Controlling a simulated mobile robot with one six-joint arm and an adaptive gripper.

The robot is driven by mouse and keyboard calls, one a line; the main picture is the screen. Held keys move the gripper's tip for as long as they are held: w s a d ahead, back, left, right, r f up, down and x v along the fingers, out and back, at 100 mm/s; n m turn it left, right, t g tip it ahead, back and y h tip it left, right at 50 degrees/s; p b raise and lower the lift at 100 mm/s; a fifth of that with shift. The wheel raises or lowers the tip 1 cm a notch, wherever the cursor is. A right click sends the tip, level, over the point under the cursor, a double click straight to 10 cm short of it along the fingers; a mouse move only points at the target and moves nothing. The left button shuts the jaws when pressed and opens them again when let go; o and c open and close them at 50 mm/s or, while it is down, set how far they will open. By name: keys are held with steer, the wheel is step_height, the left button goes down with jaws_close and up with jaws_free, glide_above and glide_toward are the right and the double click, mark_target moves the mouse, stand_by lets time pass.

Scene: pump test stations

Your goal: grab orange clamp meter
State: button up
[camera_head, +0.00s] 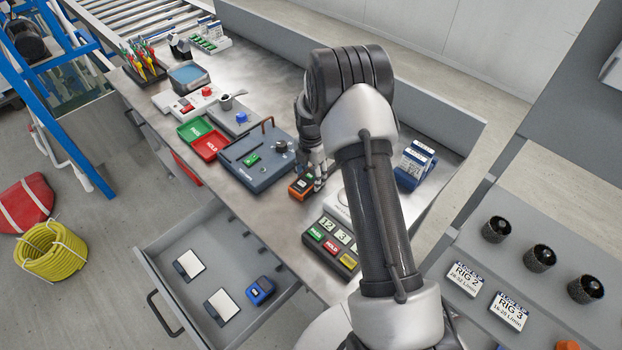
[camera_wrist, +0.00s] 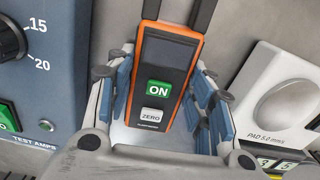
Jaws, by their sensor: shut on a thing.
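The orange clamp meter (camera_wrist: 165,75) has an orange rim, a dark face, a dark screen, a green ON button and a white ZERO button. In the wrist view it sits between the blue-padded fingers of my gripper (camera_wrist: 168,95), which is shut on it. In the head view the clamp meter (camera_head: 301,186) is on or just above the bench, right of the blue-grey test box (camera_head: 255,160). My gripper (camera_head: 316,178) comes down on it from above. I cannot tell whether the meter touches the bench.
The test box stands close on the left. A white pad block (camera_wrist: 275,95) is close on the right. A label tray (camera_head: 332,243) lies in front. An open drawer (camera_head: 205,255) holds a blue meter (camera_head: 260,290). Green and red trays (camera_head: 203,138) lie beyond the box.

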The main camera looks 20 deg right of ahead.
steer(key=c, duration=0.5)
